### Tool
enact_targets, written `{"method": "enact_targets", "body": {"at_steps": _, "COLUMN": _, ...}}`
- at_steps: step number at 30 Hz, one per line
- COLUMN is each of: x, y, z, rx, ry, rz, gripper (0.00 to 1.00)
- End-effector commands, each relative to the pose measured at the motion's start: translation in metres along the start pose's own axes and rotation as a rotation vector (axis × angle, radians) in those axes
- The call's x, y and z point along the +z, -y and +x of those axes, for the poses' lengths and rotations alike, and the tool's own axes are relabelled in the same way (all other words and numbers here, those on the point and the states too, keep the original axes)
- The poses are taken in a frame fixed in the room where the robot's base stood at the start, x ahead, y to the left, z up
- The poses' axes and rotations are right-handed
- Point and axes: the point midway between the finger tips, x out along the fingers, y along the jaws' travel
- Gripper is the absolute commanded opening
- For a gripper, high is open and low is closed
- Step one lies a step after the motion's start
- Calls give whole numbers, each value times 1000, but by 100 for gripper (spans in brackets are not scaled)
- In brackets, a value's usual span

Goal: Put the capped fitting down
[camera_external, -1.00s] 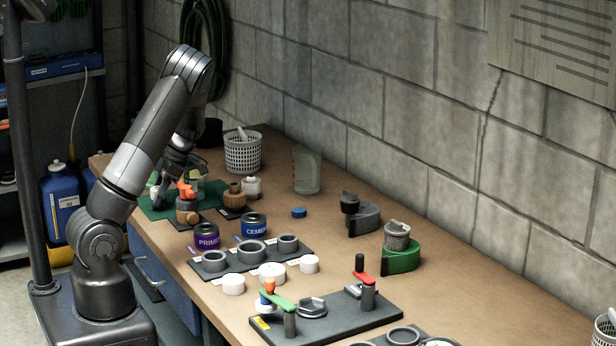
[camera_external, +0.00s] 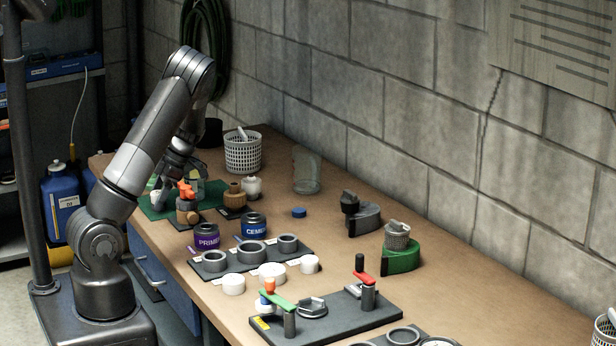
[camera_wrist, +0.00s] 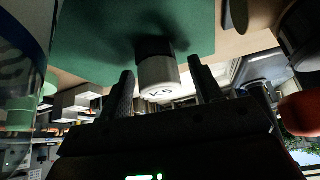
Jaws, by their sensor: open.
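The capped fitting (camera_wrist: 158,80) shows in the wrist view as a dark body with a white end marked with dark characters. It appears to rest with its dark end on the green mat (camera_wrist: 90,38); the mat also shows at the far left of the table in the external view (camera_external: 150,211). My gripper (camera_wrist: 164,88) is open, with one finger on each side of the fitting and visible gaps between. In the external view my gripper (camera_external: 170,181) is low over the mat, and the fitting is hard to make out there.
An orange-handled valve (camera_external: 187,209) stands close in front of the mat. A tan fitting (camera_external: 234,196), a white bottle (camera_external: 252,188) and a white basket (camera_external: 243,153) stand to the right and behind. Purple (camera_external: 207,238) and blue (camera_external: 254,226) cans are nearer.

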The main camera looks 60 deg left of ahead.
Motion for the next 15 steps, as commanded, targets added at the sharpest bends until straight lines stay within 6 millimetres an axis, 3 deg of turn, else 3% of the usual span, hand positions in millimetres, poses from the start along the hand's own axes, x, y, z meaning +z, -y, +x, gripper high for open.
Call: {"method": "enact_targets", "body": {"at_steps": 15, "x": 1, "y": 0, "z": -97, "rx": 4, "ry": 2, "rz": 1, "gripper": 59}}
